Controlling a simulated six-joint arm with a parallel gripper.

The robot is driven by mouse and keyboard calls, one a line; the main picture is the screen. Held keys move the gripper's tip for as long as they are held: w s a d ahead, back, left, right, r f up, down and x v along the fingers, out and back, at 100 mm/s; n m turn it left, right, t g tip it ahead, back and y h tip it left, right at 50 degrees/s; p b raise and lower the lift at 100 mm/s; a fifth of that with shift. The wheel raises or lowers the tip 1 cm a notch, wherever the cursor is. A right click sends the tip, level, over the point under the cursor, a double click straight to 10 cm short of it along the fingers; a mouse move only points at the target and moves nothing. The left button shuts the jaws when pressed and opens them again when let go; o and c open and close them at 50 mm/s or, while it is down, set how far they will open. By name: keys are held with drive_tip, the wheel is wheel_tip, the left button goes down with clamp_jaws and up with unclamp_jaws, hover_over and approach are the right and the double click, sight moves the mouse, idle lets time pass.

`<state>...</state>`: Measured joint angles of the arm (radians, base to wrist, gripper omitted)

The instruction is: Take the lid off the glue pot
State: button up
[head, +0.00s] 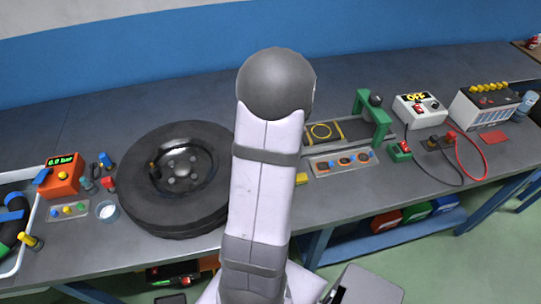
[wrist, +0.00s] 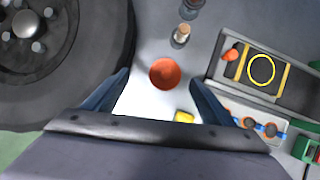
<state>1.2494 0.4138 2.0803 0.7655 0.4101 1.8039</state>
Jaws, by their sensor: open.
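In the wrist view, a round orange-red disc (wrist: 165,73) lies between my fingers; it looks like the glue pot's lid seen from above. The pot's body cannot be made out under it. My gripper (wrist: 160,78) is open, with one blue finger on each side of the disc and a gap to each. I cannot tell how high the fingers are above it. In the head view, my own arm hides the gripper and this spot.
The wheel (head: 182,172) with its black tyre lies left of my arm. A small bottle (wrist: 181,35) stands beyond the disc. A yellow block (wrist: 184,117) lies nearby. The tray with a yellow ring (wrist: 262,69) and a strip of knobs (head: 343,161) are at right.

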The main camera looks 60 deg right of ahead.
drive_tip(key=shift+s+d+f+x, duration=0.1)
drive_tip(key=shift+s+x, duration=0.15)
drive_tip(key=shift+x, duration=0.9)
drive_tip(key=shift+s+d+f+x, duration=0.1)
drive_tip(key=shift+s+x, duration=0.15)
drive_tip(key=shift+x, duration=0.95)
drive_tip(key=shift+s+d+x, duration=0.1)
drive_tip(key=shift+s+x, duration=0.15)
drive_tip(key=shift+x, duration=0.9)
drive_tip(key=shift+c, duration=0.6)
drive_tip(key=c, duration=1)
